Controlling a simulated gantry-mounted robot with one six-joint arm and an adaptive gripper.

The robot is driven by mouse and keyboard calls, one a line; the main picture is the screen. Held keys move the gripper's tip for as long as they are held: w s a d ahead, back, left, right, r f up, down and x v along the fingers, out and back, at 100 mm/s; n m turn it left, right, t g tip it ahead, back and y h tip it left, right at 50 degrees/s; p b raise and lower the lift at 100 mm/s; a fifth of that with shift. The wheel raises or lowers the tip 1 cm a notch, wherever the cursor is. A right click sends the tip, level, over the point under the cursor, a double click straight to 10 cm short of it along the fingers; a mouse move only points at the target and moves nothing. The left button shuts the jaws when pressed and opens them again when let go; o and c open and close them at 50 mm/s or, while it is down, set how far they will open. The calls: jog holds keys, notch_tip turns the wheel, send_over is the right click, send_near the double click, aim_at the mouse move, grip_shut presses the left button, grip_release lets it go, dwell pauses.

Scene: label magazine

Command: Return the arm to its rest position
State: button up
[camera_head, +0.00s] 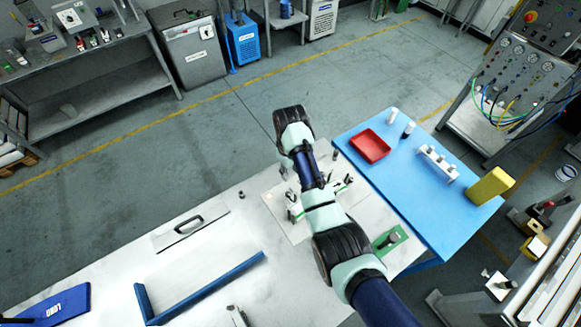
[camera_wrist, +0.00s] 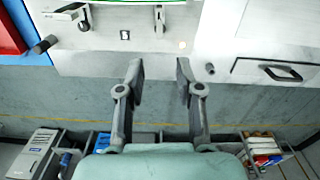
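My arm stretches from the lower right over the white table (camera_head: 108,262) in the head view, and its links cover part of the fixture plate. My gripper (camera_wrist: 160,72) shows in the wrist view with its two grey fingers apart and nothing between them.
A blue side table (camera_head: 428,219) carries a red tray (camera_head: 370,146), a white rack (camera_head: 437,163) and a yellow block (camera_head: 490,186). A handled plate (camera_head: 190,228) and a blue angled bar (camera_head: 205,290) lie on the white table. The floor behind is clear.

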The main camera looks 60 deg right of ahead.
notch_tip(320, 180, up, 2)
jog(key=shift+r, duration=0.1)
dwell(0.6)
jog(key=w+a+r+n+t+h+p, duration=0.1)
jog(key=w+a+r+n+t+p, duration=0.15)
jog(key=w+a+r, duration=0.6)
jog(key=w+a+r+n+t+h+p, duration=0.1)
jog(key=w+a+r+t+p, duration=0.2)
jog(key=a, duration=1.1)
jog(key=s+a+r+n+t+y, duration=0.1)
jog(key=s+a+r+t, duration=0.2)
jog(key=a+r, duration=0.4)
jog(key=s+a+r+t+y+p, duration=0.1)
jog(key=s+a+r+t, duration=0.3)
jog(key=a, duration=0.7)
notch_tip(320, 180, up, 3)
jog(key=shift+a+f+n, duration=0.1)
jog(key=shift+a+n, duration=0.05)
jog(key=shift+n, duration=0.2)
